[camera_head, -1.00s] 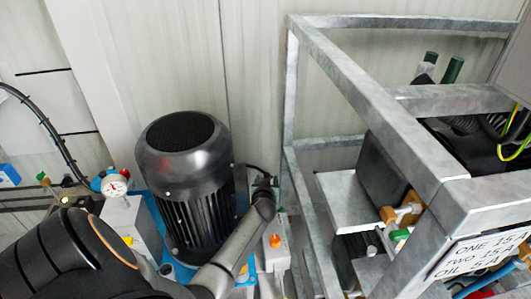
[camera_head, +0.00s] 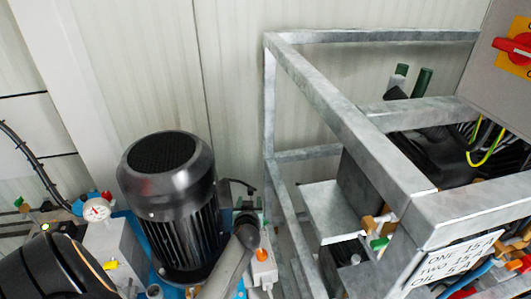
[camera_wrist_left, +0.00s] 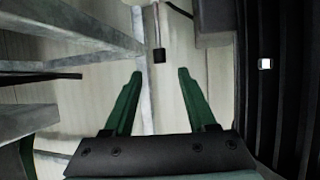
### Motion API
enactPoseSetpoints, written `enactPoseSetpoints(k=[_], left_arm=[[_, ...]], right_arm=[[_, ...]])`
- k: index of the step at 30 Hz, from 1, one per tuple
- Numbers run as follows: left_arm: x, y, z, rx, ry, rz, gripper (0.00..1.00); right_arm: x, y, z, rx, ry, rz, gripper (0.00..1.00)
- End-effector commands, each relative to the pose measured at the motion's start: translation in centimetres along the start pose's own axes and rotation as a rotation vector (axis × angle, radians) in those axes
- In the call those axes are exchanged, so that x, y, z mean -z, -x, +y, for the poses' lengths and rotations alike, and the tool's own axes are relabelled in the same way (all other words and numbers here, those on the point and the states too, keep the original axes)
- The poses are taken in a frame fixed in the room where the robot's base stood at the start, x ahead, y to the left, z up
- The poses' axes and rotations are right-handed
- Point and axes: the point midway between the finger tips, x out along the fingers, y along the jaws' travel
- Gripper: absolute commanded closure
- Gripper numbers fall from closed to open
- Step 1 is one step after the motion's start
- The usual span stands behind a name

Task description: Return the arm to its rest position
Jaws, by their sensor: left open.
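My left arm (camera_head: 224,268) comes in from the lower left, a dark joint with an orange ring and then a grey link. It reaches up between the black finned motor (camera_head: 168,190) and the grey metal frame (camera_head: 268,110). My left gripper (camera_head: 247,204) is small and partly hidden at the arm's far end. In the left wrist view its two green fingers (camera_wrist_left: 160,75) stand apart with nothing between them.
A pressure gauge (camera_head: 97,209) is left of the motor. A grey box (camera_head: 262,268) with an orange button is close to my arm. A sign plate (camera_head: 458,262) and a cabinet with a red switch (camera_head: 516,48) are on the right. The pale wall (camera_head: 130,80) behind is bare.

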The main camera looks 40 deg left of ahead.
Motion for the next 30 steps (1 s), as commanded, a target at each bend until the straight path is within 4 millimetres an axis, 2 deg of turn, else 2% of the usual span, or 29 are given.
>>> enactPoseSetpoints(k=[8,11,14,17,21,24,27,30], left_arm=[[-0.1,0.2,0.1,-0.007,-0.008,-0.001,0.43],[-0.9,1.2,0.6,-0.047,-0.052,-0.007,0.43],[-2.7,3.8,1.8,-0.140,-0.141,-0.023,0.43],[-5.4,8.0,4.0,-0.284,-0.249,-0.050,0.43],[-9.4,15.4,7.1,-0.507,-0.368,-0.097,0.43],[-11.6,20.7,8.7,-0.650,-0.418,-0.129,0.43],[-13.3,25.7,9.8,-0.777,-0.444,-0.159,0.43],[-14.0,30.5,10.6,-0.889,-0.456,-0.185,0.43]], right_arm=[[0.0,0.0,0.0,0.000,-0.001,0.001,0.30],[0.0,0.0,0.0,0.000,-0.001,0.002,0.30],[0.0,0.0,0.0,0.000,-0.001,0.002,0.30],[0.0,0.0,0.0,0.000,0.000,0.002,0.30],[0.1,0.0,0.0,0.000,0.000,0.002,0.30],[0.1,0.0,0.0,0.000,0.000,0.002,0.30],[0.1,0.0,0.0,0.000,0.000,0.002,0.30],[0.3,0.2,0.0,0.000,0.000,0.001,0.30]])
